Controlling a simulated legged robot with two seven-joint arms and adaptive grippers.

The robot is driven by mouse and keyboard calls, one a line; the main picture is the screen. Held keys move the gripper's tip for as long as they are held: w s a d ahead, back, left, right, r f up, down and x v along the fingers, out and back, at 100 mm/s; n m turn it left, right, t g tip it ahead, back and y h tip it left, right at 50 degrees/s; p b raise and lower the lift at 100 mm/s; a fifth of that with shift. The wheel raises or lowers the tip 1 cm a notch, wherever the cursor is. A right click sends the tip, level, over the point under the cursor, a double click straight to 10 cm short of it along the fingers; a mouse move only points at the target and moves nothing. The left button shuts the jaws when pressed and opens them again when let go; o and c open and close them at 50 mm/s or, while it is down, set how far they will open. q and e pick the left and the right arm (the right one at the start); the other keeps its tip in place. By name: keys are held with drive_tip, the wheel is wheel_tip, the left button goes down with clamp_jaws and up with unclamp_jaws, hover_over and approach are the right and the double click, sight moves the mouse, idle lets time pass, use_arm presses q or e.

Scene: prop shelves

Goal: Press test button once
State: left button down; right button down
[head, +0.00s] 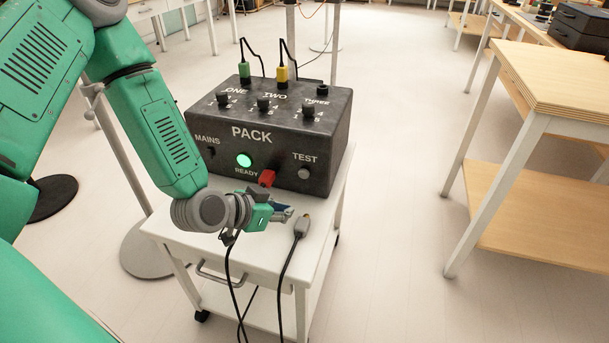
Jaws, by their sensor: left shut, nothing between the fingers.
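The dark grey box labelled PACK (262,112) stands on a white cart (312,233). Its TEST button (304,173) is a small grey round knob under the word TEST, low on the right of the front face. A green READY light (243,160) glows left of it, and a red part (267,178) sticks out between them. My left gripper (288,213) is shut and empty, low in front of the box, pointing right. It is apart from the TEST button, below and nearer to me. My right gripper is out of view.
A grey plug (302,226) with a black cable sits at the cart's front, close to my left fingers. Green (244,73) and yellow (282,76) plugs stand on the box top. A wooden shelf table (555,80) is at the right, with open floor between.

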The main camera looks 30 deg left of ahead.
sight(304, 174)
use_arm(q)
drive_tip(key=w, duration=0.2)
drive_tip(key=w+a+b, duration=0.1)
drive_tip(key=w, duration=0.4)
drive_tip(key=shift+a+b, duration=0.3)
drive_tip(key=shift+w+a, duration=0.2)
drive_tip(key=shift+w, duration=0.6)
drive_tip(key=shift+w+r, duration=0.1)
idle(0.5)
drive_tip(key=shift+w, duration=0.25)
